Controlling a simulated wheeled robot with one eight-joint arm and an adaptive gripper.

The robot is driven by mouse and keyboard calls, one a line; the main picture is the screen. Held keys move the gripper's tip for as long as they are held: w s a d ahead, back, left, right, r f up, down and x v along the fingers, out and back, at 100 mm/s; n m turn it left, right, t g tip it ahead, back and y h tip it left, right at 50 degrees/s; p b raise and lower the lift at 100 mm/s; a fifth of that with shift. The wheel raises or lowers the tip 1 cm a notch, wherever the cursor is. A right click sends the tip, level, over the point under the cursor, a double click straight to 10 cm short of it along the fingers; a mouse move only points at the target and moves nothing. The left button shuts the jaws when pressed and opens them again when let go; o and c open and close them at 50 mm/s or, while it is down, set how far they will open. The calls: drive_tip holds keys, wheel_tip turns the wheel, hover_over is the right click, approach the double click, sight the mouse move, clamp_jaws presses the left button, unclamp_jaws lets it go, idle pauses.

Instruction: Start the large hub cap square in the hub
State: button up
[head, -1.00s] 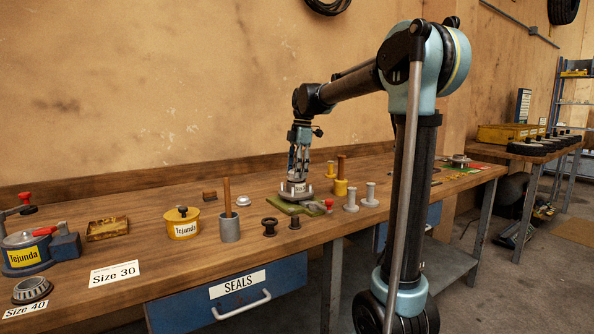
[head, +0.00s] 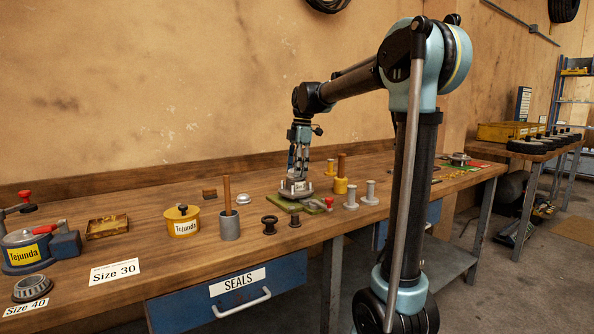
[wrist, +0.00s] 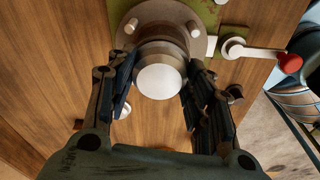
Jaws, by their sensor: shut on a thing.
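The large hub cap (wrist: 160,80) is a silver round piece between the fingers of my gripper (wrist: 161,95) in the wrist view. My gripper is shut on it, with one finger at each side. The hub (wrist: 172,14) has a round grey flange with studs and lies right behind the cap. In the head view my gripper (head: 298,172) points down over the hub (head: 296,189), which sits on a green plate (head: 290,207). The cap looks close to the hub's middle, but I cannot tell whether it touches or how square it sits.
A red-knobbed clamp lever (wrist: 260,52) is beside the hub. Grey spools (head: 350,196), dark spools (head: 269,225) and a grey cup with a wooden handle (head: 229,226) stand nearby. Bare bench (head: 130,240) lies between the items.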

drive_tip(key=shift+f, duration=0.1)
drive_tip(key=o, duration=1.1)
wheel_tip(320, 180, up, 11)
drive_tip(key=d, duration=0.1)
drive_tip(key=s+d+f+m+t, duration=0.1)
drive_tip(key=s+d+f+m, duration=1.1)
drive_tip(key=s, duration=0.3)
drive_tip(key=s+d+f+m, duration=0.2)
drive_tip(key=s+f+m, duration=0.1)
drive_tip(key=s+f, duration=0.2)
drive_tip(key=s+d+f+m+t, duration=0.1)
drive_tip(key=s+d+f+m, duration=0.2)
drive_tip(key=s+f, duration=0.3)
drive_tip(key=s+d+f+m+h, duration=0.1)
drive_tip(key=s+d+f+m, duration=0.2)
drive_tip(key=f, duration=0.9)
drive_tip(key=shift+s+d+f+m+t, duration=0.1)
drive_tip(key=shift+s+f+m+t, duration=0.2)
drive_tip(key=shift+s, duration=0.4)
drive_tip(key=shift+s+d+r+m+t, duration=0.1)
drive_tip(key=shift+s+m, duration=0.3)
drive_tip(key=shift+s, duration=0.25)
